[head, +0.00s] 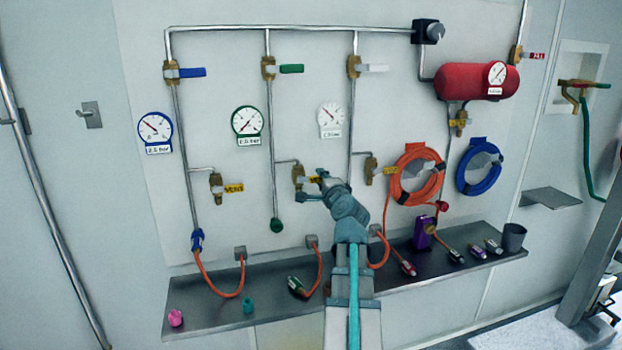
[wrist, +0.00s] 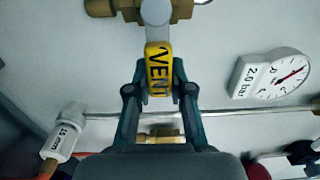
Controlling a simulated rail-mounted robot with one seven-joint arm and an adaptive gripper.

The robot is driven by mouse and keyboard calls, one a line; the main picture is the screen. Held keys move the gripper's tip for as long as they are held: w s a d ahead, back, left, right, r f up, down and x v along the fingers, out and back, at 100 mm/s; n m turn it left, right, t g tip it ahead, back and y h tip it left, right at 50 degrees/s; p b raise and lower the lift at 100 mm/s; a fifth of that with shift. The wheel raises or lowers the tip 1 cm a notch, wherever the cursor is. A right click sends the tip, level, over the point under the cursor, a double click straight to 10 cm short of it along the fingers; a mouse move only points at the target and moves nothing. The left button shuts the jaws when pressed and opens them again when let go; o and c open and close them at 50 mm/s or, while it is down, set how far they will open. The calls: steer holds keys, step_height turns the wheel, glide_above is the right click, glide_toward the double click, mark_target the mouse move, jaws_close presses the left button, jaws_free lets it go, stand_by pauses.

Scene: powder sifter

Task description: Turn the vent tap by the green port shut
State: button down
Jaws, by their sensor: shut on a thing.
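The vent tap (head: 298,176) is a brass valve on a short branch off the green line, with a yellow handle marked VENT (wrist: 158,62). My gripper (head: 318,185) is at this handle in the head view and hides part of it. In the wrist view my gripper (wrist: 159,78) has one finger on each side of the handle and is shut on it. The brass body (wrist: 125,8) is at the top of the wrist view, partly cut off. The green port (head: 277,225) is the dark green end at the foot of the middle pipe, left of my gripper.
Similar vent taps stand left (head: 216,187) and right (head: 370,168). A green-rimmed gauge (head: 247,121) and a white gauge (head: 331,116) are above. A shelf (head: 205,312) with hose ends runs below. Orange (head: 416,174) and blue (head: 479,167) coiled hoses hang to the right.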

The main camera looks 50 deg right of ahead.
stand_by(0.3)
steer(key=c, duration=1)
jaws_free()
steer(key=v, duration=0.7)
steer(key=shift+s+a, duration=0.15)
steer(key=shift+s, duration=0.1)
